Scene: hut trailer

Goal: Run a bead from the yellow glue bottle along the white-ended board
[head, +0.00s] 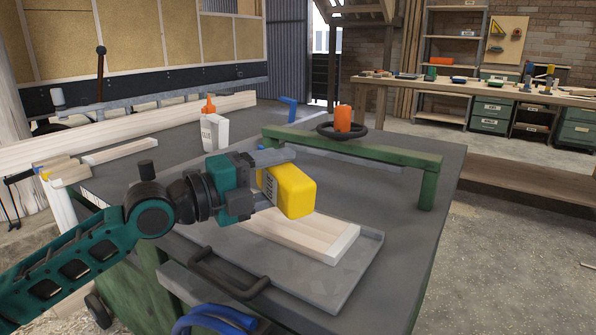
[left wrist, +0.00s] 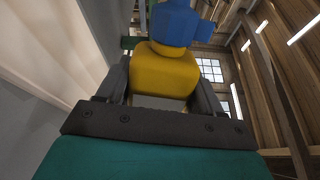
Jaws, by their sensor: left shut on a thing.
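My left gripper (head: 268,180) is shut on the yellow glue bottle (head: 292,192), which lies tipped over in the jaws. In the left wrist view the yellow bottle (left wrist: 163,72) sits between the fingers with its blue top (left wrist: 178,25) beyond; that top is hidden in the head view. The white-ended board (head: 300,236) lies on a grey tray (head: 340,285) at the bench's near side, its pale end toward the right. The bottle is held above the board, apart from it. No bead shows on the visible wood. My right gripper is out of view.
A white bottle with orange top (head: 214,130) stands at the back. Another short board (head: 120,151) lies far left. The bench right of the tray is clear.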

